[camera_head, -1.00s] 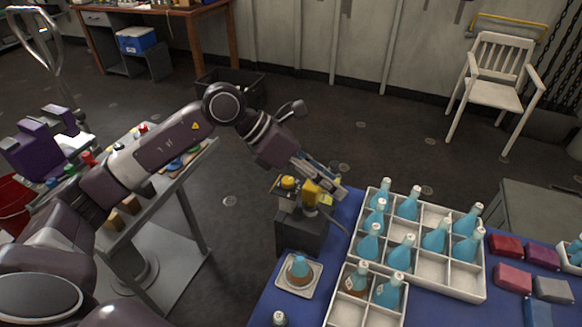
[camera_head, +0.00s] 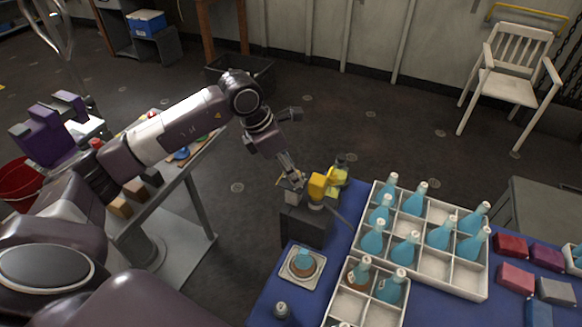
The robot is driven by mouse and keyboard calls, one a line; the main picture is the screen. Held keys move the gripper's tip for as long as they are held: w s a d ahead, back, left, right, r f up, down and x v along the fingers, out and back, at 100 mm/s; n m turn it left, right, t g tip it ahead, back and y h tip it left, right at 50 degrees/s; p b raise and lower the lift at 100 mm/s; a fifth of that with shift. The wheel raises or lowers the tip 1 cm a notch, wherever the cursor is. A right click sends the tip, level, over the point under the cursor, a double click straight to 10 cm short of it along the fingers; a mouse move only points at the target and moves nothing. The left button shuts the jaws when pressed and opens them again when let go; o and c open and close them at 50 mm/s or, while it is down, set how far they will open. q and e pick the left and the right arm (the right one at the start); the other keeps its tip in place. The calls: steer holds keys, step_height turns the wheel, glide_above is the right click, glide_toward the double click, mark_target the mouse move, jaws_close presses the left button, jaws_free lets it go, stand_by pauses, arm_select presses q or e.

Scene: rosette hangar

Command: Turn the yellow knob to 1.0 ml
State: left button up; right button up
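A dark box-shaped device (camera_head: 305,226) stands at the left edge of the blue table. A yellow block-shaped part (camera_head: 317,186), on a pale neck, shows at its top right. I cannot tell whether this is the knob; the round yellow knob seen earlier on the device's left top is not visible now. My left gripper (camera_head: 291,181) points down over that left top, beside the yellow part, and seems to cover the spot. Its fingers are small and overlap the device, so their opening and any contact are unclear. My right gripper is out of view.
White divided crates (camera_head: 452,277) with several blue-filled bottles stand to the right. A yellow-green item (camera_head: 338,177) is just behind the yellow part. A side bench (camera_head: 178,207) stands left.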

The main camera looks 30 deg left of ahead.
arm_select(q)
steer(key=shift+f, duration=0.1)
steer(key=shift+c, duration=0.3)
jaws_close()
steer(key=m+b, duration=0.2)
steer(key=m, duration=0.1)
steer(key=shift+w+a+g+h+b, duration=0.1)
steer(key=shift+w+g+h+b, duration=0.1)
steer(key=shift+g+h+b, duration=0.15)
steer(key=shift+w+m+g+h+b, duration=0.1)
steer(key=shift+m+g+h+b, duration=0.15)
steer(key=shift+m+g+b, duration=0.6)
steer(key=shift+w+m+h+b, duration=0.1)
steer(key=shift+m+h+b, duration=0.15)
steer(key=shift+m, duration=1.2)
